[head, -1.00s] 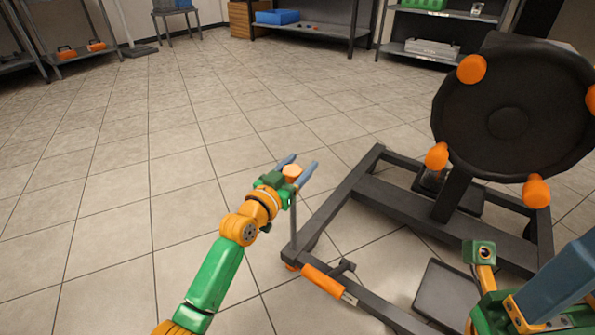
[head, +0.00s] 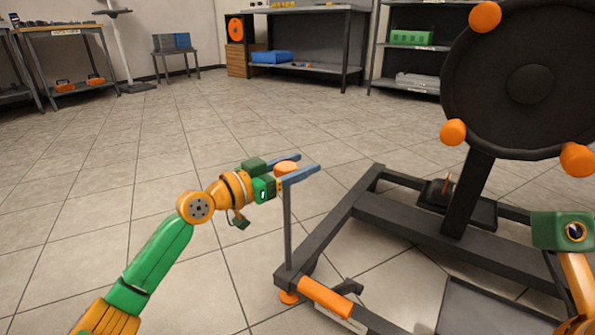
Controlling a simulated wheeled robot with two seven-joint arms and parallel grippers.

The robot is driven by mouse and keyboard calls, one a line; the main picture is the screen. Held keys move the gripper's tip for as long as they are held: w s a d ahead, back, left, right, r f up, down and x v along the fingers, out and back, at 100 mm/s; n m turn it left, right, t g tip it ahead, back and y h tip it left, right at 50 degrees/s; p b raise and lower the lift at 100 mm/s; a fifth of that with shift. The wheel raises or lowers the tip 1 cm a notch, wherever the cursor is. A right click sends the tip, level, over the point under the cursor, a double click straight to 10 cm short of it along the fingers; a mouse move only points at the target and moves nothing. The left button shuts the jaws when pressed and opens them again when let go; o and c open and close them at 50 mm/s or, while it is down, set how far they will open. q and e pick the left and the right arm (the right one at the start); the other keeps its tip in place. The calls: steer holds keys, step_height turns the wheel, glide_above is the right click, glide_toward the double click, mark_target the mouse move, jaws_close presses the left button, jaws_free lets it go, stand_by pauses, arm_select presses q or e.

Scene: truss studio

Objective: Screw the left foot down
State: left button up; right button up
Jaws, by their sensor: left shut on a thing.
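My left gripper (head: 307,163) is shut on the orange knob (head: 286,167), which shows between its two blue-grey fingers. The knob sits at the top of a thin grey upright rod (head: 287,228). The rod goes down to the near left corner of a dark frame (head: 340,218). Below that corner an orange foot (head: 289,297) shows low by the floor; I cannot tell whether it touches the tiles. Of my right arm only a green and orange part shows at the right edge; its fingers are out of view.
A large black disc (head: 487,95) with orange knobs rises from the frame on a dark post. An orange sleeve (head: 325,297) lies along the frame's near bar. Shelves (head: 310,68) stand along the back. The tiled floor (head: 100,180) at the left is clear.

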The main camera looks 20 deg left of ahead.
mark_target(276, 173)
arm_select(q)
steer(key=shift+r, duration=0.1)
steer(key=o, duration=1.4)
steer(key=shift+c, duration=0.2)
steer(key=p+v, duration=0.2)
steer(key=v, duration=0.4)
steer(key=shift+s+a, duration=0.35)
steer(key=shift+s, duration=0.1)
